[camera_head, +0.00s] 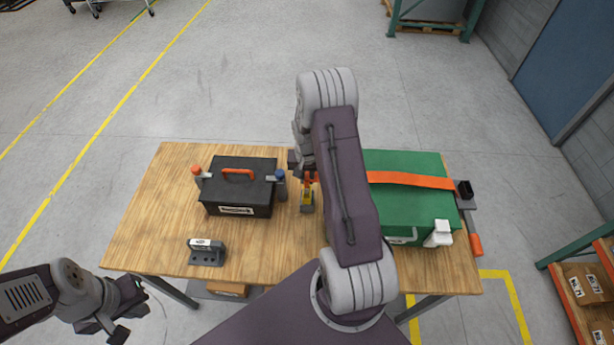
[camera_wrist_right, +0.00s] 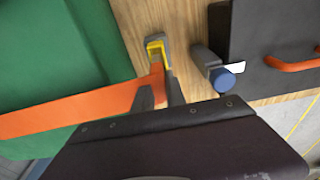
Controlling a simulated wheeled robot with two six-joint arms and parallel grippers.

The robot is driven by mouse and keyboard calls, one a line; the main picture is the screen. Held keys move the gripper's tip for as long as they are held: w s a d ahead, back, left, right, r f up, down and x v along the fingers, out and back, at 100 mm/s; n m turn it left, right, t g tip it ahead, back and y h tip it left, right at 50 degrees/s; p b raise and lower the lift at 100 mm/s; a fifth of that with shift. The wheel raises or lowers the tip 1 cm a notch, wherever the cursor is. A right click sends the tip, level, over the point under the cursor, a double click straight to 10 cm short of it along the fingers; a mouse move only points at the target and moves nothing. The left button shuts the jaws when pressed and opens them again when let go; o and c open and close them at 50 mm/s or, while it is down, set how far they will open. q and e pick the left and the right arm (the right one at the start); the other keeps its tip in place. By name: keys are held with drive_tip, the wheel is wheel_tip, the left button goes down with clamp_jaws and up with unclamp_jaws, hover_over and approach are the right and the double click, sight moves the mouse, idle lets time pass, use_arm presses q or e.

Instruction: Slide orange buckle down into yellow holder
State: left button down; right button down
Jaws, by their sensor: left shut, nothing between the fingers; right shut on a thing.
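The yellow holder (camera_wrist_right: 155,45) sits in a grey bracket on the table, between the green case and the black toolbox. It also shows in the head view (camera_head: 307,200). The orange buckle (camera_wrist_right: 157,72) is at the end of the orange strap, just at the holder's near side; I cannot tell whether it is inside. My right gripper (camera_wrist_right: 160,92) is shut on the orange buckle, its fingers on either side of it. In the head view my right arm hides part of this area. My left gripper (camera_head: 128,302) is shut and empty, off the table's front left corner.
The green case (camera_head: 410,208) with the orange strap (camera_head: 412,180) across it stands on the right of the table (camera_head: 270,260). The black toolbox (camera_head: 238,192) is on the left, with a blue-capped item (camera_head: 281,186) beside it. A grey block (camera_head: 206,254) lies at front left.

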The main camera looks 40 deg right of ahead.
drive_tip(key=shift+f+b, duration=1.5)
drive_tip(key=shift+f, duration=0.5)
drive_tip(key=c, duration=1.3)
unclamp_jaws()
drive_tip(key=r, duration=0.3)
drive_tip(key=r+b, duration=0.1)
drive_tip(key=r, duration=0.2)
drive_tip(key=s+r+b, duration=0.1)
drive_tip(key=r, duration=0.2)
drive_tip(key=shift+a, duration=0.35)
drive_tip(key=shift+w, duration=0.1)
